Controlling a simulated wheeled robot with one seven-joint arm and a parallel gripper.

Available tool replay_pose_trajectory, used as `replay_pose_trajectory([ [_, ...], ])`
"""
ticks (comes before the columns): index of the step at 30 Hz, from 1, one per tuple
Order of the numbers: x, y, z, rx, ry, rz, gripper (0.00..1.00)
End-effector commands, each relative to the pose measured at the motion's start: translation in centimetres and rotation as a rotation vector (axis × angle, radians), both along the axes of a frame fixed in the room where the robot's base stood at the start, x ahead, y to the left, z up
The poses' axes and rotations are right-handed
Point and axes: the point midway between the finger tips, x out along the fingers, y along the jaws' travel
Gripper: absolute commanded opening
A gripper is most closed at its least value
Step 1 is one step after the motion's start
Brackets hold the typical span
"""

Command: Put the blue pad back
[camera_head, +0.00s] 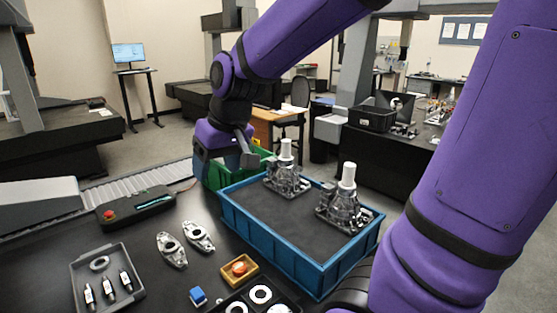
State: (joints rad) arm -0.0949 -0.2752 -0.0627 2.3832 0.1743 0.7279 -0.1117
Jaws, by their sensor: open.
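A small blue block-like piece with a pale part (198,296), which looks like the blue pad, lies on the dark table near the front edge of the view. A small yellow-tan tray (253,281) holding a round orange piece stands just to its right and behind it. My gripper (249,158) hangs at the end of the purple arm over the green crate (214,178), well behind and apart from the blue pad. It is open, and nothing shows between its fingers.
A blue crate (301,271) holds two metal assemblies with white cylinders. A grey tray (78,275) holds a ring and several dark cylindrical parts. Two metal flanges (171,249) lie mid-table. A control box with a red button (135,208) stands at the back left.

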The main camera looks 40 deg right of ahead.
Motion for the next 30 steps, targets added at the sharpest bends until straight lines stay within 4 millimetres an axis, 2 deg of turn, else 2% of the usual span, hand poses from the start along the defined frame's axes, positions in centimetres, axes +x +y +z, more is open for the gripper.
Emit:
replay_pose_trajectory([
  [1,-1.3,-0.3,1.0,-0.006,-0.02,-0.003,0.67],
  [6,-5.5,-1.2,3.0,-0.036,-0.063,-0.013,0.67],
  [15,-12.2,-2.5,4.7,-0.1,-0.132,-0.047,0.67],
  [21,-14.2,-2.9,4.9,-0.124,-0.15,-0.062,0.67],
  [30,-14.4,-2.9,4.9,-0.126,-0.152,-0.063,0.67],
])
